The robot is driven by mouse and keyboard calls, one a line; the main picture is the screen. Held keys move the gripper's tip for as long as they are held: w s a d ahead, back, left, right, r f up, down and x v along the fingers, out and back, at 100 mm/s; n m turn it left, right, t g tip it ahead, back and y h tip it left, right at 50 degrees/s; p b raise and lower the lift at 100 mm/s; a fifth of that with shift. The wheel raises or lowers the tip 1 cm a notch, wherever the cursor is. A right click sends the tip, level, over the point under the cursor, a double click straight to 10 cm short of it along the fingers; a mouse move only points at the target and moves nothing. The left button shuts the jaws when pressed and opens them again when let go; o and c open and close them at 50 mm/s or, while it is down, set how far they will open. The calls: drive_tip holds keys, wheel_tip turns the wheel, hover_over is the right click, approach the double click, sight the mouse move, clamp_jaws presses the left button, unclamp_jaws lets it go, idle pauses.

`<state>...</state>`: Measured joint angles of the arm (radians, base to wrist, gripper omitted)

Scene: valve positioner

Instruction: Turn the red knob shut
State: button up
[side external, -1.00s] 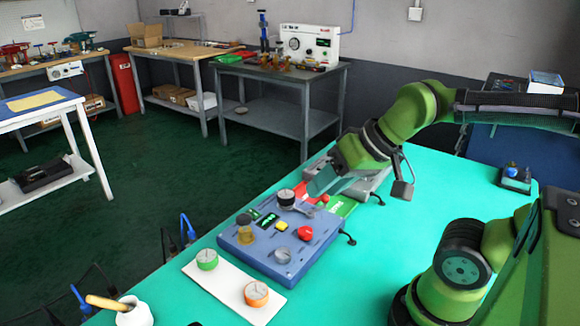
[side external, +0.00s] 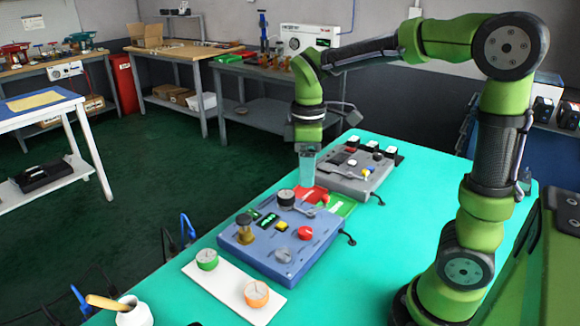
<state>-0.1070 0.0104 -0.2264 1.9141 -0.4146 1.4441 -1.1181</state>
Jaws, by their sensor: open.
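The red knob (side external: 305,233) sits on the right part of the blue panel box (side external: 262,262), which lies on the green tabletop. The panel also carries a black dial knob (side external: 286,197), a brass-coloured knob (side external: 244,232), a yellow button (side external: 282,226) and a grey-blue dial (side external: 283,255). My gripper (side external: 307,178) points down behind the panel, above the red plate, apart from the red knob. Its fingers are open and appear empty; the gap between them is hard to see from this side.
A red plate (side external: 306,194) and a green plate (side external: 342,206) lie behind the panel. A grey box with several knobs (side external: 345,180) stands farther back. A white board (side external: 232,288) with green and orange dials lies in front.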

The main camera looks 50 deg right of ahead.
sight(304, 230)
wheel_tip(304, 230, down, 17)
drive_tip(key=shift+r, duration=0.1)
idle(0.3)
drive_tip(key=c, duration=1)
drive_tip(key=shift+c, duration=0.2)
